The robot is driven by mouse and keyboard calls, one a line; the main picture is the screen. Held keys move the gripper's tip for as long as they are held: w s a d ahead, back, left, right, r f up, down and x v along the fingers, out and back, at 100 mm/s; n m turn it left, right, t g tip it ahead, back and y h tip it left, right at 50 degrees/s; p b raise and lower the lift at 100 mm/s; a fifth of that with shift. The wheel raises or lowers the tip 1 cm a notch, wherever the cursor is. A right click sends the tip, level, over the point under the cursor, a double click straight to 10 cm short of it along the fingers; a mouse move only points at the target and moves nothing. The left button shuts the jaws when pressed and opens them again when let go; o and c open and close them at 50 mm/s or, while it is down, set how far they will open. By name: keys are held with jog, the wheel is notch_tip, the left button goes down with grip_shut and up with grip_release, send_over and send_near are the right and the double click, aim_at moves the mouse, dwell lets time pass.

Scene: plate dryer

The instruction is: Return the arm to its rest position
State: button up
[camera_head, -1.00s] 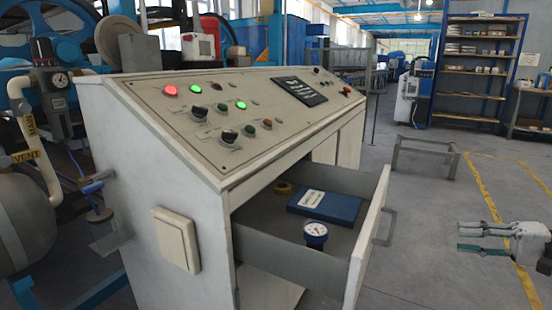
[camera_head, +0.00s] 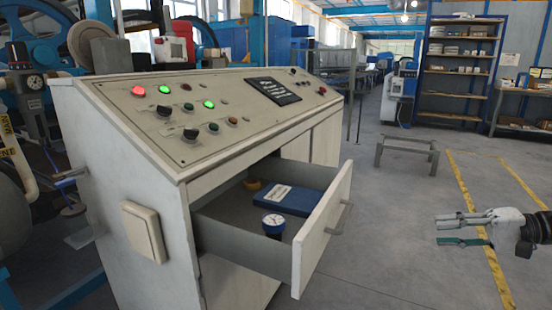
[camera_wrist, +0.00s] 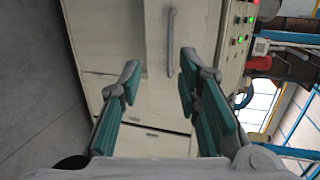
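My gripper (camera_head: 447,229) is at the right of the head view, its fingers pointing left toward the console. It is open and empty, with a clear gap between its fingers. It hangs in free air to the right of the open drawer (camera_head: 322,240), apart from its handle. In the wrist view my gripper (camera_wrist: 160,95) shows its two green-padded fingers spread, with the drawer front and its handle (camera_wrist: 171,43) beyond them. Most of my arm is out of view.
The control console (camera_head: 160,150) stands at left with its drawer pulled out. Inside lie a gauge (camera_head: 273,225), a blue book (camera_head: 287,199) and a yellow roll (camera_head: 252,184). A low metal stand (camera_head: 407,150) and shelves (camera_head: 458,75) are behind. The floor around my gripper is clear.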

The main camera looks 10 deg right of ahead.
jog(key=s+a+r+n+g+h, duration=0.1)
jog(key=s+a+r+g, duration=0.2)
jog(key=a, duration=0.5)
jog(key=s+a+r+n+g+h, duration=0.1)
jog(key=s+a+r+g+h, duration=0.15)
jog(key=a, duration=0.45)
jog(key=s+a+r+n+g+h, duration=0.1)
jog(key=s+a+r+g, duration=0.2)
jog(key=a, duration=0.5)
jog(key=s+a+f+n+h, duration=0.2)
jog(key=s+a+h, duration=0.15)
jog(key=s, duration=0.65)
jog(key=s+a+f+n+h, duration=0.15)
jog(key=s+h, duration=0.35)
jog(key=s, duration=0.6)
notch_tip(320, 180, up, 34)
jog(key=t+p, duration=0.5)
jog(key=p, duration=2.7)
jog(key=shift+d+f, duration=0.2)
jog(key=shift+d, duration=0.05)
